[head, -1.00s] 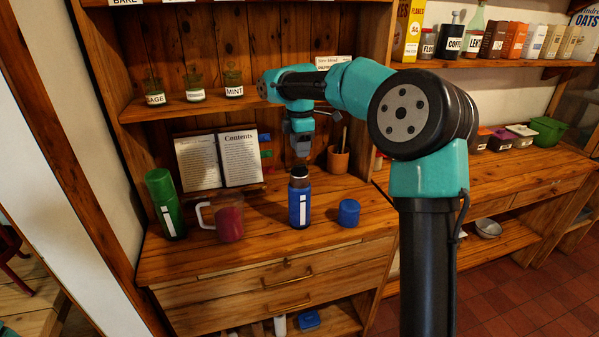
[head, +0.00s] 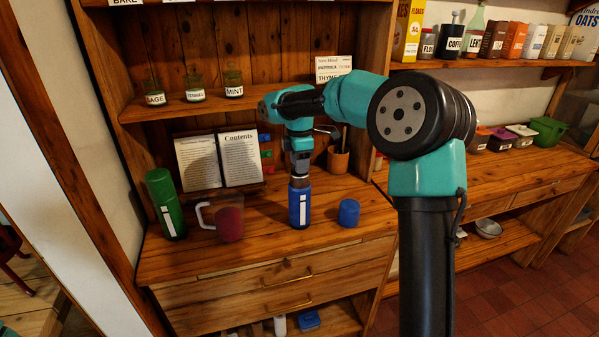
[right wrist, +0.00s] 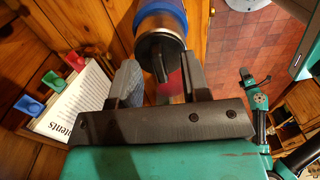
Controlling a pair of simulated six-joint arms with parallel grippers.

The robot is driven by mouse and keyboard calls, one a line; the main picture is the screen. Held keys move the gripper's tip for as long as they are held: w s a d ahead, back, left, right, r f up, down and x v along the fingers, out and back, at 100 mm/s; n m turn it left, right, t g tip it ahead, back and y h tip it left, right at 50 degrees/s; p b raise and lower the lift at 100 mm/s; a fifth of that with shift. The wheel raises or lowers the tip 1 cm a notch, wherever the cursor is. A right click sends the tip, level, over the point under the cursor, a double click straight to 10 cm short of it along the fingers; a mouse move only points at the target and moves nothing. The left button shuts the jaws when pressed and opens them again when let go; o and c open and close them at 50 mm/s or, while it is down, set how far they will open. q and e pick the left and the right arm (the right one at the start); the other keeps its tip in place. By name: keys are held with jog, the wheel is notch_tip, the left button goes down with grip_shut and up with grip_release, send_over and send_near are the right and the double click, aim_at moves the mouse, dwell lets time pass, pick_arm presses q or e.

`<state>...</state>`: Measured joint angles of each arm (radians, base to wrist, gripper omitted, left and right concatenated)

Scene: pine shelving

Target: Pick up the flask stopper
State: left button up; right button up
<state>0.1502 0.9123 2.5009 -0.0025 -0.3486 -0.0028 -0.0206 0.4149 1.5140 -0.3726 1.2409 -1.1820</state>
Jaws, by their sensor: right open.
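The blue flask (head: 300,206) with a white mark stands upright on the wooden counter. Its dark flask stopper (right wrist: 158,50) shows in the right wrist view, set in a metallic neck with a raised bar across its top. In the head view my gripper hides the stopper. My right gripper (head: 300,178) points down directly over the flask's top. In the right wrist view my right gripper (right wrist: 160,80) is open, with one finger on each side of the stopper; contact cannot be told.
A blue cup (head: 349,213) stands right of the flask. A red mug (head: 229,223) and a green bottle (head: 165,203) stand left. An open book (head: 240,158) and a pot (head: 338,159) are behind. The counter's front strip is clear.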

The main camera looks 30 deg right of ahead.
jog(key=shift+c, duration=0.4)
grip_shut()
jog(key=shift+r, duration=0.1)
jog(key=shift+r, duration=1.55)
jog(key=shift+s+a+r, duration=0.15)
jog(key=shift+s, duration=0.05)
jog(key=s+a+r, duration=0.1)
jog(key=s+a, duration=0.7)
jog(key=s, duration=0.5)
jog(key=shift+s+r, duration=0.15)
jog(key=shift+r, duration=0.05)
jog(key=shift+r, duration=0.1)
jog(key=shift+r, duration=2.4)
